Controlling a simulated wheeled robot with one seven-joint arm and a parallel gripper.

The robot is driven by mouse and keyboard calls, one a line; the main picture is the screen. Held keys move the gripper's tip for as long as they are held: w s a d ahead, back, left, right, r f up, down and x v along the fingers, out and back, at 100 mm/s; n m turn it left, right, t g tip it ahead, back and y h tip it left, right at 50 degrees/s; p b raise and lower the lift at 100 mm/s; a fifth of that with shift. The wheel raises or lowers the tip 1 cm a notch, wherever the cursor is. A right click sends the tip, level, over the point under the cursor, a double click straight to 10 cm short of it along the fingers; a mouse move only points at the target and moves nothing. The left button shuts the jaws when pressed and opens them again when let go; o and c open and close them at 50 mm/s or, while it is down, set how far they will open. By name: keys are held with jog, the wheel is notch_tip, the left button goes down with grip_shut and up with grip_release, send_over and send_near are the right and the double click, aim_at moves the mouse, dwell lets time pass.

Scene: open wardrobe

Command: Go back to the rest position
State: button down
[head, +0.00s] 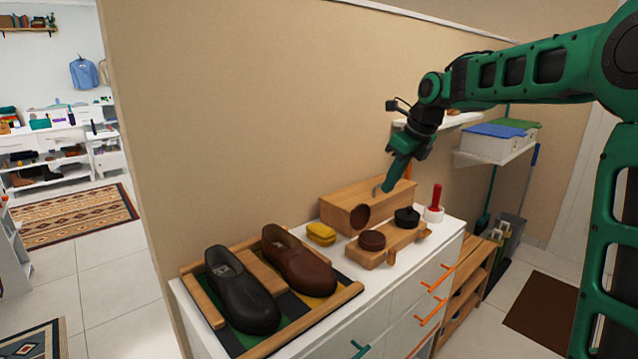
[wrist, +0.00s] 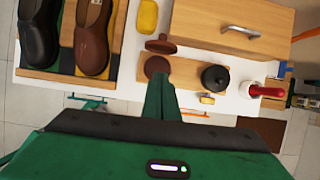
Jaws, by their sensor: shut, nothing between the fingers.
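My gripper (head: 388,187) hangs at the end of my green arm above the white cabinet, pointing down. Its green fingers are together and empty, and they also show in the wrist view (wrist: 161,98). In the head view the fingertips overlap the wooden box (head: 340,210); in the wrist view they are seen in front of a wooden tray (wrist: 188,72). I cannot tell their exact height above it. The tray holds a brown round tin (head: 372,240) and a black round pot (head: 407,216). A brown disc (head: 360,217) stands tilted by the box.
A black shoe (head: 240,295) and a brown shoe (head: 300,262) lie in a wooden-edged tray on the cabinet top (head: 345,310). A yellow block (head: 321,234) and a red-handled item (head: 436,200) stand nearby. A wall shelf with bins (head: 490,142) is right. Space above the cabinet is open.

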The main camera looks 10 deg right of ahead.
jog(key=s+d+f+n+g, duration=0.1)
jog(key=s+d+f+n, duration=0.2)
jog(key=s+n, duration=0.4)
jog(key=s+d+f+n+g+h, duration=0.1)
jog(key=s+d+f+n, duration=0.3)
jog(key=s, duration=1.8)
jog(key=s+d+f+n+g+h, duration=0.1)
jog(key=s+d+f+n, duration=0.3)
jog(key=s+n, duration=0.7)
jog(key=s+f+g, duration=0.1)
jog(key=s+f, duration=0.1)
jog(key=s, duration=0.1)
jog(key=shift+s+d+f+n, duration=0.2)
jog(key=shift+s+f+n, duration=0.15)
jog(key=shift+f+n, duration=0.05)
